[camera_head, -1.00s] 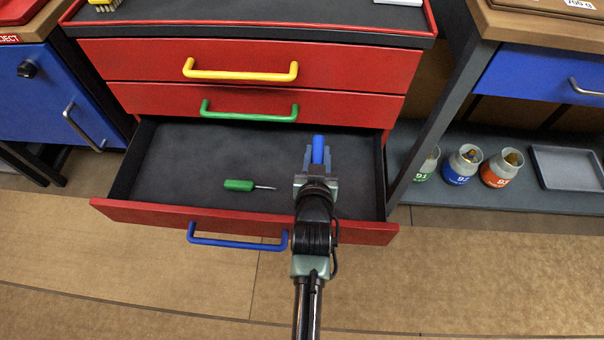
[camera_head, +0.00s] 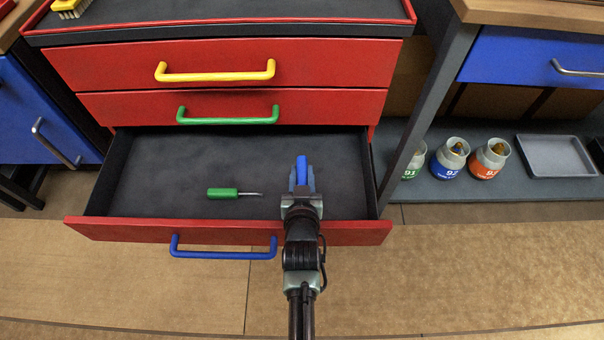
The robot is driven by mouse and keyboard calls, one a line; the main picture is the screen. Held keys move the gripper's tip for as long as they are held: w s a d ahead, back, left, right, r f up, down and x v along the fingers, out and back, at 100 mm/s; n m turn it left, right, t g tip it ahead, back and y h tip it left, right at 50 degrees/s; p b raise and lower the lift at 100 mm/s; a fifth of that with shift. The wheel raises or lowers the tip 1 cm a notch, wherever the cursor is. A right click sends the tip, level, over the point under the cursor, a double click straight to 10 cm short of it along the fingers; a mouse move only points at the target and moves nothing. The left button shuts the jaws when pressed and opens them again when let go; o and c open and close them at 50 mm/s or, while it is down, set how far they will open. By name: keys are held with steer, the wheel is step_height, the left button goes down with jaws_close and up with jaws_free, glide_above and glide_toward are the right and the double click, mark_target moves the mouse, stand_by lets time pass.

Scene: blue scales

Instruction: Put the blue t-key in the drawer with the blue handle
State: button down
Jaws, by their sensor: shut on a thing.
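The drawer with the blue handle (camera_head: 222,249) is the lowest of the red cabinet and is pulled open; its red front (camera_head: 130,229) and dark inside (camera_head: 150,180) show. My gripper (camera_head: 302,182) is over the right part of the open drawer. It is shut on a blue thing, taken as the blue t-key (camera_head: 302,166), whose handle sticks up between the fingers. The lower part of the key is hidden by my gripper. I cannot tell how high it is above the drawer floor.
A green-handled screwdriver (camera_head: 223,193) lies in the drawer, left of my gripper. Closed drawers with a green handle (camera_head: 228,119) and a yellow handle (camera_head: 215,75) are above. A table leg (camera_head: 430,110) stands at right, with jars (camera_head: 489,160) and a grey tray (camera_head: 556,156) beyond.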

steer(key=shift+s+f, duration=0.2)
steer(key=shift+f, duration=0.45)
steer(key=c, duration=0.6)
jaws_free()
steer(key=shift+s+f, duration=0.1)
steer(key=shift+f, duration=0.05)
steer(key=shift+r, duration=0.35)
steer(key=p+v, duration=0.1)
steer(key=v, duration=0.3)
steer(key=p+v, duration=0.2)
steer(key=v, duration=0.2)
steer(key=r+p+v, duration=0.1)
steer(key=p+v, duration=0.1)
steer(key=v, duration=0.2)
steer(key=shift+w, duration=0.25)
steer(key=shift+r, duration=0.1)
